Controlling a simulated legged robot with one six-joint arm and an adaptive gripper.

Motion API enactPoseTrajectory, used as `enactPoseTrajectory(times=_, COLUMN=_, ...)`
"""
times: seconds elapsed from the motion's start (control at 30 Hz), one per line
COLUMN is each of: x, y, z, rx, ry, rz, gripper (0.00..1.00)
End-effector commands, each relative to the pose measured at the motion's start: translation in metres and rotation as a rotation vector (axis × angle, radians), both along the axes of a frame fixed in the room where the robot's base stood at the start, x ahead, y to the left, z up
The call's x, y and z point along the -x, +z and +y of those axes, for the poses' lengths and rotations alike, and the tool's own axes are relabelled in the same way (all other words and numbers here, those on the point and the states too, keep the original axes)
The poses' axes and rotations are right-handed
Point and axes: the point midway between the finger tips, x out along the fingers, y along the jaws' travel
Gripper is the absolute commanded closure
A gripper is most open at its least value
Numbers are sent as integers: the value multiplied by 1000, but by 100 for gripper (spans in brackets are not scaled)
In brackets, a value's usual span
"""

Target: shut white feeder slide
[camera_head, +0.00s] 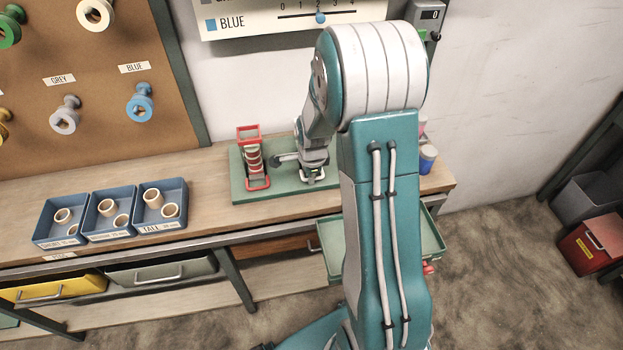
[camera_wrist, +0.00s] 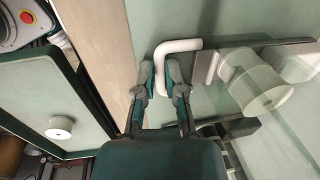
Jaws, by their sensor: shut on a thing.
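The white feeder slide's handle (camera_wrist: 180,44) is a bent white bar in the wrist view. My gripper (camera_wrist: 160,72) has its two fingertips on either side of the handle's near leg and is shut on it. To the right, a pale cylinder (camera_wrist: 262,85) shows partly through clear material; I cannot tell how far the slide is out. My arm hides the baseplate's right part.
Three blue bins (camera_head: 110,215) with tan rings stand on the bench (camera_head: 210,215) at left. A green tray (camera_head: 433,240) sticks out at the bench front, partly behind my arm; a white roll (camera_wrist: 60,127) lies in it.

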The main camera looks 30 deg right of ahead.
Motion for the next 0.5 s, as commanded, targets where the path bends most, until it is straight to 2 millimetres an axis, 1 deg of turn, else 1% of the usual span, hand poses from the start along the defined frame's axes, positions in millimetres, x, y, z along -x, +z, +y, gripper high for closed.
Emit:
enactPoseTrajectory(times=0.03, x=-3, y=0, z=-1, rx=2, ry=0, rz=-9, gripper=100)
enactPoseTrajectory(times=0.17, x=-4, y=0, z=-1, rx=3, ry=0, rz=-11, gripper=100)
enactPoseTrajectory(times=0.2, x=-4, y=1, z=-1, rx=3, ry=0, rz=-12, gripper=73)
enactPoseTrajectory(times=0.23, x=-4, y=1, z=-1, rx=3, ry=0, rz=-12, gripper=60)
enactPoseTrajectory(times=0.27, x=-4, y=1, z=-1, rx=3, ry=0, rz=-12, gripper=52)
enactPoseTrajectory(times=0.5, x=-3, y=1, z=0, rx=2, ry=0, rz=-9, gripper=52)
